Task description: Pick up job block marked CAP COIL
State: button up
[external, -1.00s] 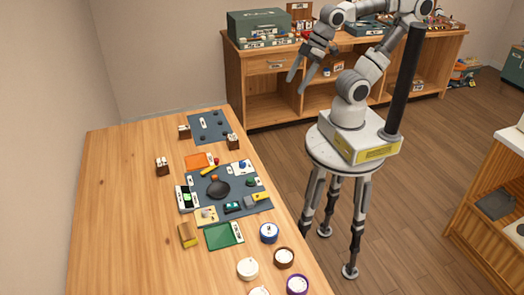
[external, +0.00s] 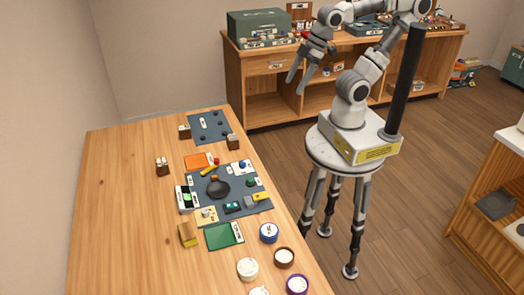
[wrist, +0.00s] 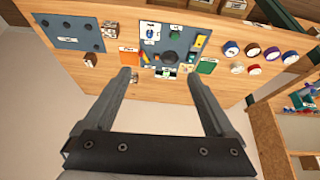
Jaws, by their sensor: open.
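Several small dark wooden blocks with pale tops stand on the wooden table: one block (external: 184,131) by the left edge of the blue-grey plate, one block (external: 233,141) by its right corner, and one block (external: 162,166) further left. A block (wrist: 90,60) also shows in the wrist view, left of the gripper. The markings are too small to read, so I cannot tell which is CAP COIL. My gripper (external: 297,84) is open and empty, raised in the air beyond the table's right edge. Its two spread fingers show in the wrist view (wrist: 156,75).
A dark mat (external: 250,208) with a round dial and small parts lies mid-table. Orange (external: 196,161) and green (external: 220,237) trays lie beside it. Several round pots, including a blue one (external: 269,232), stand near the front right. The table's left side is clear. A cabinet (external: 270,90) stands behind.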

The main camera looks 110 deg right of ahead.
jog(key=w+d+f+n+g+h+b, duration=0.5)
jog(key=w+f+n, duration=0.35)
jog(key=f, duration=0.45)
jog(key=n+h+b, duration=0.2)
jog(key=n+h, duration=0.6)
jog(key=n, duration=0.1)
send_near(232, 140)
jog(key=shift+w+a+r+g, duration=0.15)
jog(key=shift+a+r+g, duration=0.2)
jog(key=shift+a, duration=0.45)
jog(key=shift+d+f, duration=0.15)
jog(key=shift+f, duration=0.05)
jog(key=b+x, duration=0.1)
jog(key=x, duration=1.1)
jog(key=shift+r, duration=0.15)
jog(key=x, duration=0.2)
jog(key=b+x, duration=0.1)
jog(key=x, duration=0.2)
jog(key=shift+s+d, duration=0.1)
jog(key=shift+s, duration=0.15)
grip_shut()
